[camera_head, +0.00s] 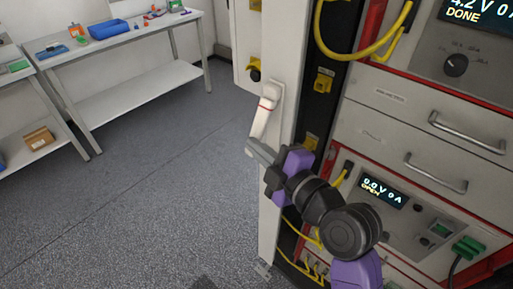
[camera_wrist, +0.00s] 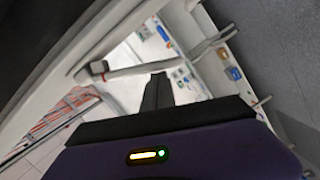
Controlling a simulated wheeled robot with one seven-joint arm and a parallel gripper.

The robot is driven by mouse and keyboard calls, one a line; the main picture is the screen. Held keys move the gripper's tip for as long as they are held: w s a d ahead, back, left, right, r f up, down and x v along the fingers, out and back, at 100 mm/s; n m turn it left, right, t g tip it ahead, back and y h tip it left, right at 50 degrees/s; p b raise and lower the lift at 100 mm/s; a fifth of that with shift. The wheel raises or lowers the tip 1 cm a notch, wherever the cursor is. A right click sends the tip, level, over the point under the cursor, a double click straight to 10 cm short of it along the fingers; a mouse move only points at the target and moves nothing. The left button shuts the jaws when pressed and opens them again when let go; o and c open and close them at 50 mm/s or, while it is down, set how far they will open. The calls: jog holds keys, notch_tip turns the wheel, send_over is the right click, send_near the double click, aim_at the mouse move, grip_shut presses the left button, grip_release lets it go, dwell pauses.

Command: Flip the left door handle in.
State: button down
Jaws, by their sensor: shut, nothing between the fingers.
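The left door handle (camera_head: 263,115) is a white lever with a red band near its top, on the edge of the open white left door (camera_head: 285,60). It is swung out and slants down to the left. In the wrist view the handle (camera_wrist: 135,72) runs across just beyond my fingertips. My gripper (camera_head: 252,148) is shut and empty, with its tip at the lower end of the handle. In the wrist view the gripper (camera_wrist: 158,85) shows as one dark closed finger shape. I cannot tell whether the tip touches the handle.
The cycler rack stands to the right, with drawers, metal pull handles (camera_head: 467,132), displays and yellow cables (camera_head: 365,50). A white bench (camera_head: 150,32) with a blue bin (camera_head: 109,29) stands at the back left. The grey floor (camera_head: 150,190) left of the door is clear.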

jog(key=w+f+n+b, duration=0.1)
jog(key=b, duration=0.4)
jog(key=w+d+f+n+t+b, duration=0.1)
jog(key=n+b, duration=0.1)
jog(key=b, duration=0.3)
jog(key=w+d+f+n+b, duration=0.1)
jog(key=n+b, duration=0.1)
jog(key=b, duration=0.3)
jog(key=shift+d+y, duration=0.15)
jog(key=shift+y, duration=0.15)
jog(key=shift+d, duration=0.1)
